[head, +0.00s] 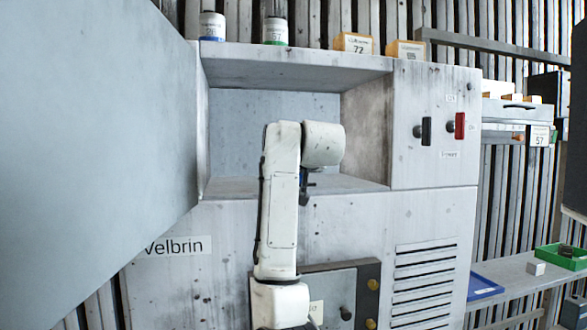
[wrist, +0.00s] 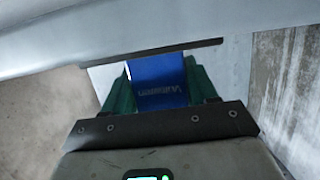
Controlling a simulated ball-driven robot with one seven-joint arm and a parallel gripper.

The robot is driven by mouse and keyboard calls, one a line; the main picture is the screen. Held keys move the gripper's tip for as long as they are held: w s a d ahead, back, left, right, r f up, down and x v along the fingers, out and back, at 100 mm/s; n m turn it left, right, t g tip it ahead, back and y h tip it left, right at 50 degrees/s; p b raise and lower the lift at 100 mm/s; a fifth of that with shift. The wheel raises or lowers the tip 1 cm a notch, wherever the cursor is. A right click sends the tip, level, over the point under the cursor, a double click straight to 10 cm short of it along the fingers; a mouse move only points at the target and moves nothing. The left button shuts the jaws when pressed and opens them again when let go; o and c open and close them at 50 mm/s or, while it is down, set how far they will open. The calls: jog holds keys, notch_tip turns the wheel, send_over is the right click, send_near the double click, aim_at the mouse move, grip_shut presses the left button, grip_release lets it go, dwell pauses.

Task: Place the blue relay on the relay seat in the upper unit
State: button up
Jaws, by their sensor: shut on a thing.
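The blue relay (wrist: 160,88) is between the two green fingers of my gripper (wrist: 157,72) in the wrist view, with white lettering on its face. My gripper is shut on it. In the head view my gripper (head: 306,186) is mostly hidden behind my white arm, and only a small dark and blue part shows below the wrist. It appears at the front lower edge of the upper unit (head: 226,103), an open grey compartment. Its inside is partly hidden by my arm. I cannot make out the relay seat in either view.
A large grey door (head: 90,120) stands open at the left. A panel with a black switch (head: 422,131) and a red switch (head: 460,126) is right of the opening. Jars and yellow boxes (head: 353,43) stand on top. A side shelf holds a blue tray (head: 484,287) and a green bin (head: 562,257).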

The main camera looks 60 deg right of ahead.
jog(key=o, duration=1.1)
jog(key=shift+r, duration=0.2)
jog(key=b+v, duration=0.2)
jog(key=v, duration=1)
